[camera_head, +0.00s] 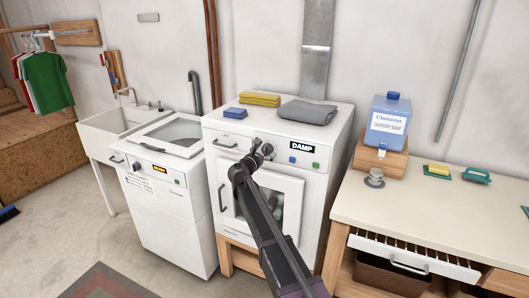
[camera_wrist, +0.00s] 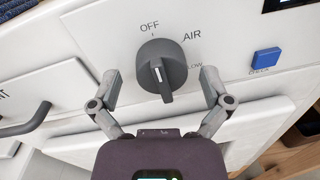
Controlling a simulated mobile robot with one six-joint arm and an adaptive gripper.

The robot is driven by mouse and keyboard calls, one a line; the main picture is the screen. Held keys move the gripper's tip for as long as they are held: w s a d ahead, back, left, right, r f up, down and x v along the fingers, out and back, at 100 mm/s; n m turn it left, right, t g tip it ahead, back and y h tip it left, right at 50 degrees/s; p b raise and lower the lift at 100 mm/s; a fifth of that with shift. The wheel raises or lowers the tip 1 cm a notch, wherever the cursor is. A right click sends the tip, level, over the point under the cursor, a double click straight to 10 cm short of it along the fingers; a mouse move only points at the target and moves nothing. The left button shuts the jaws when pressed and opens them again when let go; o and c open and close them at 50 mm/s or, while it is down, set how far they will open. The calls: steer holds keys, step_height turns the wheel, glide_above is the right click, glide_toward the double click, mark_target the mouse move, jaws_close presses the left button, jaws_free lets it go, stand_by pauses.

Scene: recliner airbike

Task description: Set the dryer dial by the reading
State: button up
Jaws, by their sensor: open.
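The dryer dial (camera_wrist: 170,52) is a dark grey round knob with a raised grip and a white mark. OFF, AIR and LOW are printed around it. The grip runs nearly vertically in the wrist view; I cannot tell which label it indicates. My gripper (camera_wrist: 159,83) is open, with one finger on each side of the dial and no clear contact. In the head view my gripper (camera_head: 258,152) covers most of the dial area.
A blue CHECK button (camera_wrist: 265,60) sits right of the dial. A green button (camera_head: 316,165) is farther right. A handled panel (camera_wrist: 45,100) lies left. A grey cloth (camera_head: 308,112) and yellow cloths (camera_head: 260,99) lie on top. A washer (camera_head: 165,205) stands left, a counter (camera_head: 440,215) right.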

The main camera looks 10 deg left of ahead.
steer(key=shift+w, duration=0.1)
steer(key=c, duration=1.2)
